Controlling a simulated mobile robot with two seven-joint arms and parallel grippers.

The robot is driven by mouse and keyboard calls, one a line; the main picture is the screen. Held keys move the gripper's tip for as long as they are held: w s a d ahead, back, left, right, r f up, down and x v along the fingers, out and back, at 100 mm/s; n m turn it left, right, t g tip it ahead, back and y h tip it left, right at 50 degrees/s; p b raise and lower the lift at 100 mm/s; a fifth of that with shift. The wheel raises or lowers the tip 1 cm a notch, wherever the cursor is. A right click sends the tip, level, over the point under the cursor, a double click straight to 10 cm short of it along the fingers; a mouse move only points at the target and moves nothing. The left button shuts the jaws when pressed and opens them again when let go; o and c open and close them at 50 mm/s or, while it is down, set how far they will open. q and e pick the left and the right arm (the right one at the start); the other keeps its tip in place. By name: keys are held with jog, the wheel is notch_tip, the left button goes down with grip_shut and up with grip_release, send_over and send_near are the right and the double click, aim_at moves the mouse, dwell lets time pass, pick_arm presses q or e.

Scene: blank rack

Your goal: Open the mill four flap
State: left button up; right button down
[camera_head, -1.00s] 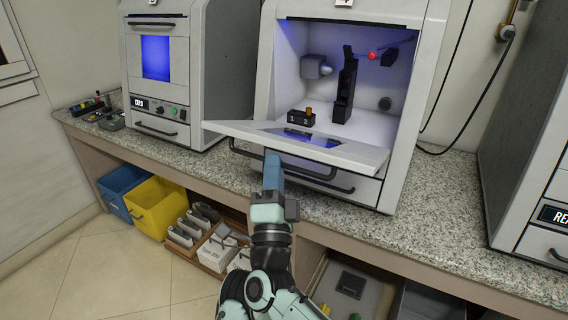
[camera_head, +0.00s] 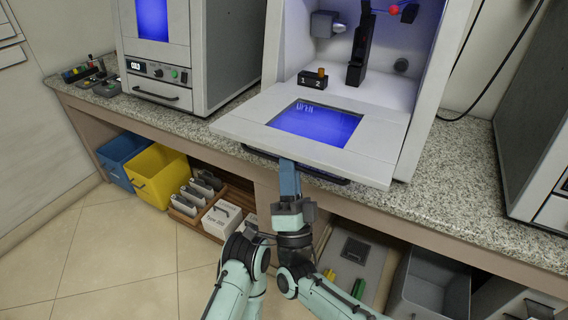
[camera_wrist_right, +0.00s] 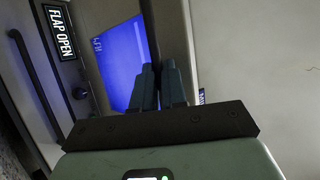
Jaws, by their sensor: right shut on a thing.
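The mill four flap (camera_head: 246,127) is swung down and lies about level in front of the open mill chamber (camera_head: 335,85). Its blue window (camera_head: 316,122) faces up, and the window also shows in the right wrist view (camera_wrist_right: 120,55). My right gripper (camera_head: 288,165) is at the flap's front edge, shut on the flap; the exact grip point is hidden. In the right wrist view its dark fingers (camera_wrist_right: 158,72) are close together against the flap. A small display reading FLAP OPEN (camera_wrist_right: 60,32) shows there. My left gripper is not in view.
Inside the chamber stand a black post (camera_head: 359,55) and a small block marked 1 and 2 (camera_head: 312,80). Another mill (camera_head: 160,60) stands to the left. Below the granite counter (camera_head: 460,165) are a yellow bin (camera_head: 158,180), a blue bin (camera_head: 122,158) and trays.

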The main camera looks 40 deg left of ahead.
jog(key=shift+w+d+f, duration=0.2)
jog(key=shift+w+f, duration=0.15)
jog(key=shift+w, duration=0.25)
jog(key=c, duration=1.2)
grip_release()
jog(key=shift+w+a, duration=0.1)
jog(key=shift+r, duration=0.1)
jog(key=shift+r, duration=0.1)
